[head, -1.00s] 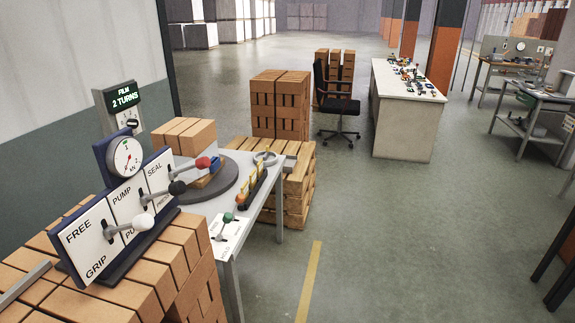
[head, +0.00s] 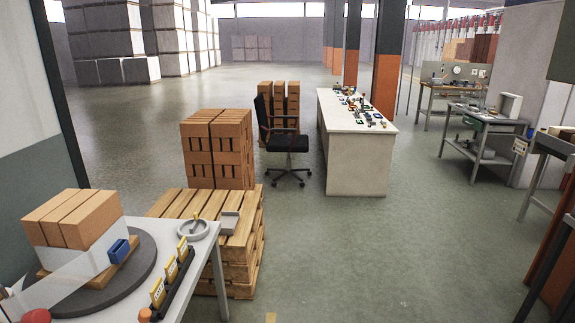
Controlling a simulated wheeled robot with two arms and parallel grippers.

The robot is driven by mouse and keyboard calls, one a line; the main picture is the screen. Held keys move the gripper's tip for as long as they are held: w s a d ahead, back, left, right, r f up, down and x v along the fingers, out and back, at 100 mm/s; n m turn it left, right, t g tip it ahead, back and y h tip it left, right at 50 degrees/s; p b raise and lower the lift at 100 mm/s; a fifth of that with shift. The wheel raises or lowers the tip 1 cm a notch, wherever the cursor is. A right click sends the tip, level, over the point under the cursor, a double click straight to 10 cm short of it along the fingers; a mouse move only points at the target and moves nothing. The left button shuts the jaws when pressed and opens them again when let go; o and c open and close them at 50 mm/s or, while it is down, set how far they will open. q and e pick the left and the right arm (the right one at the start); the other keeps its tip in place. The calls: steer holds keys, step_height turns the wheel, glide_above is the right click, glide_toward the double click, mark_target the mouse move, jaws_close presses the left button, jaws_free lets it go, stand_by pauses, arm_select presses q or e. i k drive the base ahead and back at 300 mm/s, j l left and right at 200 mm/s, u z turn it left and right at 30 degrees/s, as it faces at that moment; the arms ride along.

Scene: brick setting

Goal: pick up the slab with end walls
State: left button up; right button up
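A small grey piece (head: 230,222) lies on top of the wooden pallet stack (head: 240,262), near its front right part. It looks like a flat slab with a raised edge, perhaps the slab with end walls, but it is too small to tell its shape surely. Nothing covers it. Neither of my grippers shows in the head view.
A grey table (head: 205,250) at lower left carries a turntable (head: 140,275) with bricks (head: 75,218), a round grey dish (head: 192,230) and a rack of yellow tags (head: 172,270). A brick stack (head: 218,150) and black chair (head: 288,141) stand behind.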

mark_target(229, 220)
steer(key=i, duration=1.1)
steer(key=i+l+u, duration=0.15)
steer(key=i, duration=0.9)
steer(key=i+l+u, duration=0.1)
steer(key=i+u, duration=0.3)
steer(key=i+l+u, duration=0.2)
steer(key=i+u, duration=0.25)
steer(key=i+l+u, duration=0.2)
steer(key=u, duration=0.2)
steer(key=i+l+u, duration=0.25)
steer(key=l+u, duration=0.2)
steer(key=i+l+u, duration=0.15)
steer(key=l+u, duration=0.25)
steer(key=l, duration=0.15)
steer(key=i+l+u, duration=0.1)
steer(key=l+u, duration=0.75)
steer(key=l, duration=0.2)
